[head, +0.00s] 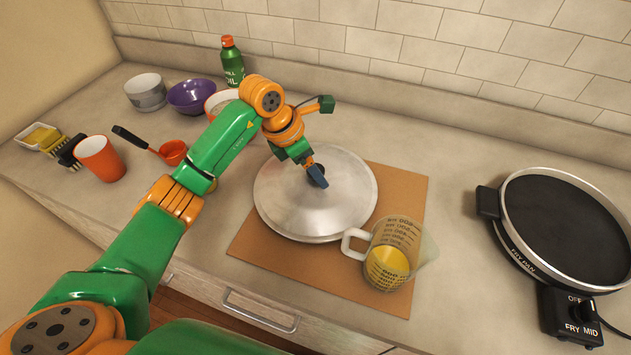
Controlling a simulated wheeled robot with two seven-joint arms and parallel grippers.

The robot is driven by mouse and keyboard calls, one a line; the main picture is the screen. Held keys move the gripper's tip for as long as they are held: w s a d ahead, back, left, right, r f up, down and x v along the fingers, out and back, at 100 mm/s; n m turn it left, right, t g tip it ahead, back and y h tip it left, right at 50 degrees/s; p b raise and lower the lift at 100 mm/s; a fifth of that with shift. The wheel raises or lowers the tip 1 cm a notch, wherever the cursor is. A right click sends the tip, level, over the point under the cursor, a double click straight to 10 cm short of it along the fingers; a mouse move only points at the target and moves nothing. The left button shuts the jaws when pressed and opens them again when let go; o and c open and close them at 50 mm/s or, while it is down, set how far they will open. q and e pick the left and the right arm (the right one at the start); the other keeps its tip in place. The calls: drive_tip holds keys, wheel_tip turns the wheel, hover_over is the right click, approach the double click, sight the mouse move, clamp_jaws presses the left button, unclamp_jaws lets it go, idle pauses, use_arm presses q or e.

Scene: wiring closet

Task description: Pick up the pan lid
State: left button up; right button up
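The pan lid (290,205) is a round, silvery metal disc with a dark knob (318,171) at its middle. It lies on a brown board (408,184) on the counter. My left gripper (317,176) is down at the knob, with its fingers at or around it. The knob is partly hidden by the fingers, and I cannot tell whether they are closed on it. The lid appears to rest flat on the board. My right gripper is not in view.
A measuring jug (391,256) with yellow liquid stands close to the lid's right edge. An electric fry pan (565,230) is at the right. Bowls (191,97), an oil bottle (232,62), an orange cup (100,158) and a ladle (172,152) are at the left.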

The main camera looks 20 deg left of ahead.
use_arm(q)
drive_tip(key=shift+s+r, duration=0.1)
clamp_jaws()
idle(1.2)
